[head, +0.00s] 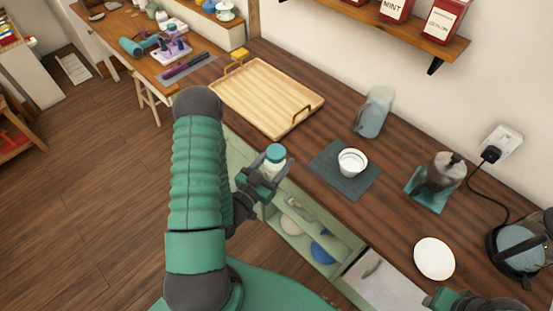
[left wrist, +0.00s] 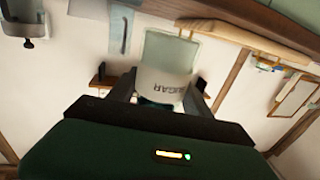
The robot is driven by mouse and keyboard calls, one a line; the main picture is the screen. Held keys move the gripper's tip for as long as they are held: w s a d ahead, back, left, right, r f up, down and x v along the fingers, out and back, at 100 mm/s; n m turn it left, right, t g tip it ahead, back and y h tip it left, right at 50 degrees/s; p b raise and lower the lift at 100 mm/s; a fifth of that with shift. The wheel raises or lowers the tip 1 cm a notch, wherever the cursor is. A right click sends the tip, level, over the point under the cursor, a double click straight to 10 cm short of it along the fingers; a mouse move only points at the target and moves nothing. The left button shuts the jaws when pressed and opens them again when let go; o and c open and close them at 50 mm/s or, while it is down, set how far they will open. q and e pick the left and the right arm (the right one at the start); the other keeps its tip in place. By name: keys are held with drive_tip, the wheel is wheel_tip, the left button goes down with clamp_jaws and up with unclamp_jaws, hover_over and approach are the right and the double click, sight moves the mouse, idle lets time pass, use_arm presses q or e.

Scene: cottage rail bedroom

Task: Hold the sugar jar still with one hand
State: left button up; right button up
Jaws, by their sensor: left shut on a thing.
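The sugar jar (head: 275,155) is a small pale jar with a teal lid. It stands upright in my left gripper (head: 268,178), at the front edge of the wooden counter. The gripper is shut on the jar's body, one finger on each side. In the left wrist view the jar (left wrist: 166,62) sits between the fingers, its SUGAR label upside down in the picture. My right gripper (head: 470,302) shows only in part at the bottom right edge, beside a white plate, and its fingers cannot be made out.
A wooden tray (head: 258,93) with handles lies behind the jar. A white cup (head: 352,162) stands on a dark mat (head: 327,176) to the right. Beyond are a glass jug (head: 374,112), a grinder (head: 438,174) on a teal mat and a white plate (head: 434,258). Open shelves lie below the counter.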

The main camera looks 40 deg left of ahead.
use_arm(q)
clamp_jaws()
